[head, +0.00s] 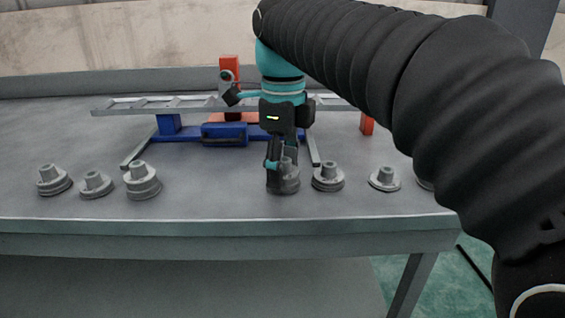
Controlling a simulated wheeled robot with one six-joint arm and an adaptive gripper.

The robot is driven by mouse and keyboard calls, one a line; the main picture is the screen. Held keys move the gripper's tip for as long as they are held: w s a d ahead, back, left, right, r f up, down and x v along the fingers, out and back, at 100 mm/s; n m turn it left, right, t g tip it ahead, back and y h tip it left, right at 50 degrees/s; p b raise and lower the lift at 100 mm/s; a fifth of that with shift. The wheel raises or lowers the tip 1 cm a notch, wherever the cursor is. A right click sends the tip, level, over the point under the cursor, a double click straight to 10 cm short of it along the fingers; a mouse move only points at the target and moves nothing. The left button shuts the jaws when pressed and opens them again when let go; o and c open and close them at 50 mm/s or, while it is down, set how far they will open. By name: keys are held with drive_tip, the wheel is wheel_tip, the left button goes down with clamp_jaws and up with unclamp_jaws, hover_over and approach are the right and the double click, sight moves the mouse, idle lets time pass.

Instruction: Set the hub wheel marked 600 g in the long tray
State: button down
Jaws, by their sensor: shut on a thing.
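My gripper (279,178) points down at the front middle of the table. It is shut on a grey stepped hub wheel (290,183), which its fingers partly hide. The wheel is at or just above the tabletop; I cannot tell which. Other grey hub wheels stand to its left (142,183) and right (328,178). No mark such as 600 g can be read on any of them. A long grey tray (130,106) with cross-dividers lies across the back, raised on blue supports. My gripper and wrist hide part of it.
A blue frame (225,134) with grey legs stands under the tray. An orange upright (229,70) rises behind it. My black-sleeved arm covers the upper right and partly hides a hub wheel (424,184). The table's front edge (200,226) is close to the wheels.

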drive_tip(key=shift+f, duration=0.15)
drive_tip(key=shift+c, duration=1.5)
unclamp_jaws()
